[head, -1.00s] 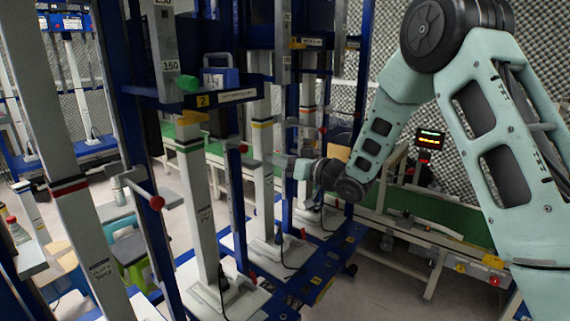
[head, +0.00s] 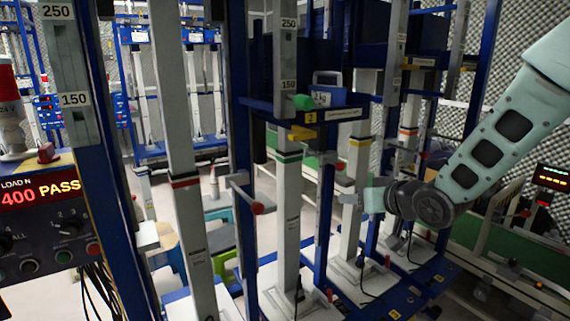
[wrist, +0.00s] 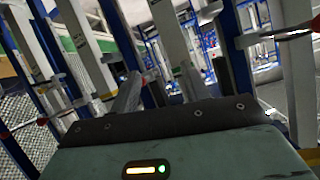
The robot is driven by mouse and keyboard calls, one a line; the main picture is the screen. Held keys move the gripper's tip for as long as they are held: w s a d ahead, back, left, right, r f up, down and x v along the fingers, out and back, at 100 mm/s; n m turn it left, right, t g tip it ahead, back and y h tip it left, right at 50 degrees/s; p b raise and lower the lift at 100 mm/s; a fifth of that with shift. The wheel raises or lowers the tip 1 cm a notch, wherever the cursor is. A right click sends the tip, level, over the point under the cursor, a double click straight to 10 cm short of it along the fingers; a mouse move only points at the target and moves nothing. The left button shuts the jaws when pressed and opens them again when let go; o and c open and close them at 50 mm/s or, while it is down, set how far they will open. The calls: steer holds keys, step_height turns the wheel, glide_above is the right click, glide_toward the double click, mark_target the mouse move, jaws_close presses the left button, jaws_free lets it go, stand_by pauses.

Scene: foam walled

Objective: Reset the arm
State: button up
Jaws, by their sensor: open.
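My arm reaches in from the right in the head view, its teal links bent down to a dark wrist joint. My gripper (head: 350,198) points left from that wrist, in front of the test columns. It is small there and its fingers are hard to make out. In the wrist view my gripper (wrist: 176,88) shows two separated fingers with nothing held between them. The row of columns and blue frames lies beyond the fingers.
Blue-framed test stands with pale columns (head: 287,215) fill the middle. A control panel (head: 42,215) reading "400 PASS" stands close at left. A weight block (head: 328,90) sits on a blue shelf. A red-knobbed handle (head: 257,208) juts out. A lit display (head: 551,177) stands at right.

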steer(key=s+a+n+g+h+p, duration=0.1)
steer(key=s+g, duration=0.5)
steer(key=s, duration=1.2)
steer(key=s+a+n+g+h+p, duration=0.1)
steer(key=s+a+n+g+h, duration=0.1)
steer(key=s, duration=1.7)
steer(key=n+g+h, duration=0.1)
steer(key=g+h, duration=0.1)
steer(key=g, duration=0.1)
steer(key=shift+a+f+g, duration=0.4)
steer(key=shift+w, duration=0.1)
